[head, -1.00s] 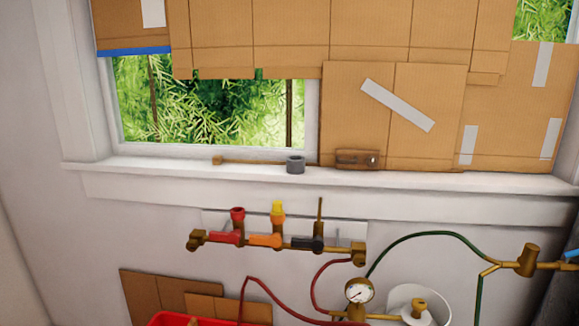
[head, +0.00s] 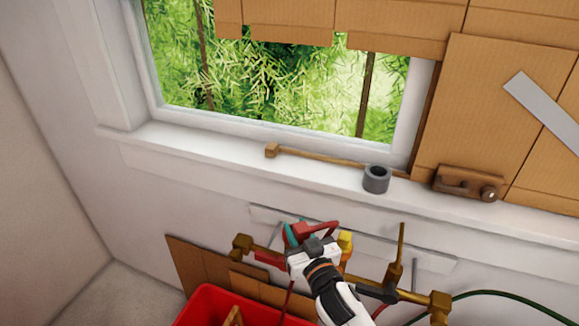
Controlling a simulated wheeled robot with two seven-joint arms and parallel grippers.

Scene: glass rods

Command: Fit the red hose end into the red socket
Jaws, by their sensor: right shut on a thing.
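My right gripper (head: 300,236) reaches up from below to the brass manifold (head: 438,300) under the window sill. It is shut on the red hose end (head: 318,229), which shows as red parts around the fingertips. A red hose (head: 287,303) hangs below the gripper. The manifold's red lever (head: 268,258) shows just left of the gripper. The red socket is close by, mostly hidden behind the gripper and hose end. I cannot tell whether the hose end touches it or sits in it. My left gripper is not in view.
A yellow-topped valve (head: 345,243) stands close right of the gripper, with an upright brass lever (head: 399,256) beyond. A red bin (head: 205,305) and cardboard sheets (head: 190,268) are below. A grey tape roll (head: 376,179) sits on the sill. A green hose (head: 500,294) runs right.

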